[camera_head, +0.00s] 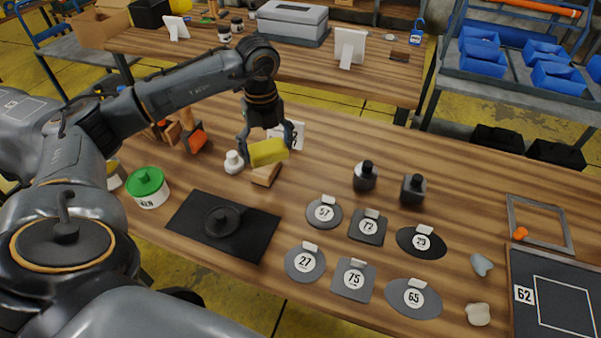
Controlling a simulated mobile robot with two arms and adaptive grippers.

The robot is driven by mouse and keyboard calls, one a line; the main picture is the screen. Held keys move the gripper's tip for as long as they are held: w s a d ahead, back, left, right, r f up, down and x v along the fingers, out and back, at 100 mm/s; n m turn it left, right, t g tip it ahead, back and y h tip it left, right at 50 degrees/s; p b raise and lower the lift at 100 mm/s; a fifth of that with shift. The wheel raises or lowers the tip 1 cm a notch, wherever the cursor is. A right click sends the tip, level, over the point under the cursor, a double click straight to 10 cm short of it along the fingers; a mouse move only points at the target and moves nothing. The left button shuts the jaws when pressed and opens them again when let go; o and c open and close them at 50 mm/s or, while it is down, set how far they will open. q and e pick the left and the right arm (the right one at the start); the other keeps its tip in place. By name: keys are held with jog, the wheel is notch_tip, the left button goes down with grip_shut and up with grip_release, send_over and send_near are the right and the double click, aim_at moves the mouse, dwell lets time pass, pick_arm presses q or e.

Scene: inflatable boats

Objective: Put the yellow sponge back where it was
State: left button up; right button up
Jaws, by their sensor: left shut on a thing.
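The yellow sponge (268,152) is a small bright block in the head view, left of the middle. My left gripper (267,146) is shut on it from above, with one finger on each side. The sponge hangs over a small wooden block (265,174) on the table. I cannot tell whether it touches the block. A white card with a number (292,133) stands just behind the sponge, partly hidden by the gripper. My right gripper is not in view.
A white bottle (233,162) stands close left of the sponge. A black plate (240,222) and a green-lidded tin (148,188) lie nearer. Several numbered grey patches (306,263) and two black bottles (365,176) are to the right. A second table (385,85) stands behind.

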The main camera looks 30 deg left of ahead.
pick_arm(q)
jog(key=p, duration=0.1)
send_over(300, 184)
jog(key=f, duration=0.6)
jog(key=shift+s+a+f, duration=0.15)
jog(key=shift+a, duration=0.1)
jog(key=f, duration=0.1)
jog(key=f+p, duration=0.1)
jog(key=f, duration=0.1)
jog(key=shift+w+d, duration=0.2)
jog(key=shift+d, duration=0.15)
jog(key=shift+f, duration=0.5)
jog(key=shift+f, duration=0.1)
jog(key=o, duration=1)
